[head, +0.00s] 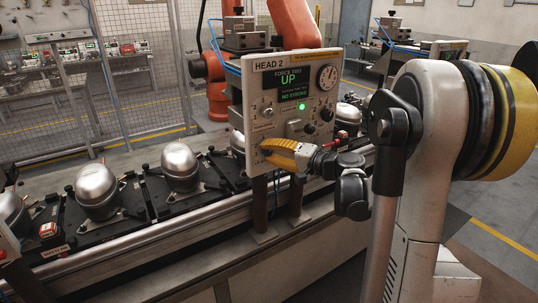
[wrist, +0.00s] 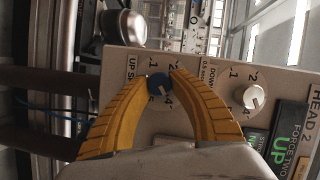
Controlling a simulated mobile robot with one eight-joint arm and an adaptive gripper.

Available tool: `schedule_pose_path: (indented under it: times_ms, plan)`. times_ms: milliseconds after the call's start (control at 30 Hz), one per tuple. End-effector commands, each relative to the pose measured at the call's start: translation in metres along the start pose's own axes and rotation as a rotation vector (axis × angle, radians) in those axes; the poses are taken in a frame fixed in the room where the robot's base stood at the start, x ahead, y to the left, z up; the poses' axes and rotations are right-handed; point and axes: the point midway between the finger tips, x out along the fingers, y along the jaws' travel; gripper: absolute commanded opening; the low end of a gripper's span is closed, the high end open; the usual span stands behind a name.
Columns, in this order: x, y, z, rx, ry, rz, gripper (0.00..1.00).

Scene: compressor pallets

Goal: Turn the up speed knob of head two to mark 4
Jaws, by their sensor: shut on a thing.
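The HEAD 2 control panel (head: 250,92) stands upright on posts above the line. My gripper (head: 270,150) reaches its lower left face from the right, and its fingers hide the knob there. In the wrist view my gripper (wrist: 159,76) is shut on the blue up speed knob (wrist: 158,84), one yellow finger on each side. A light pointer line on the knob runs toward the lower right, near the printed 4; the exact alignment is too small to tell. Marks 1, 2 and 4 show around it. The white down speed knob (wrist: 252,97) sits to the right, untouched.
The panel's green display (head: 289,78) reads FORCE TWO UP, and a green lamp (head: 301,115) is lit. A round gauge (head: 327,77) is at upper right. Silver compressors (head: 180,167) stand on black pallets to the left. An orange robot (head: 292,27) is behind.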

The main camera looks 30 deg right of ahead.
Motion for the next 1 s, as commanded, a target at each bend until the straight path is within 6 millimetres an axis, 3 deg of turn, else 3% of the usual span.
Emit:
schedule_pose_path:
  times_ms: [700, 733, 800, 1000]
  plan:
    - [0.0004, -0.0001, 0.0011, 0.073, -0.003, -0.030, 0.00]
    - [0.0004, -0.0001, 0.0011, 0.073, -0.003, -0.030, 0.28]
    - [0.0004, -0.0001, 0.0011, 0.073, -0.003, -0.030, 0.50]
    - [0.0002, 0.0000, 0.0006, 0.072, -0.001, -0.030, 0.50]
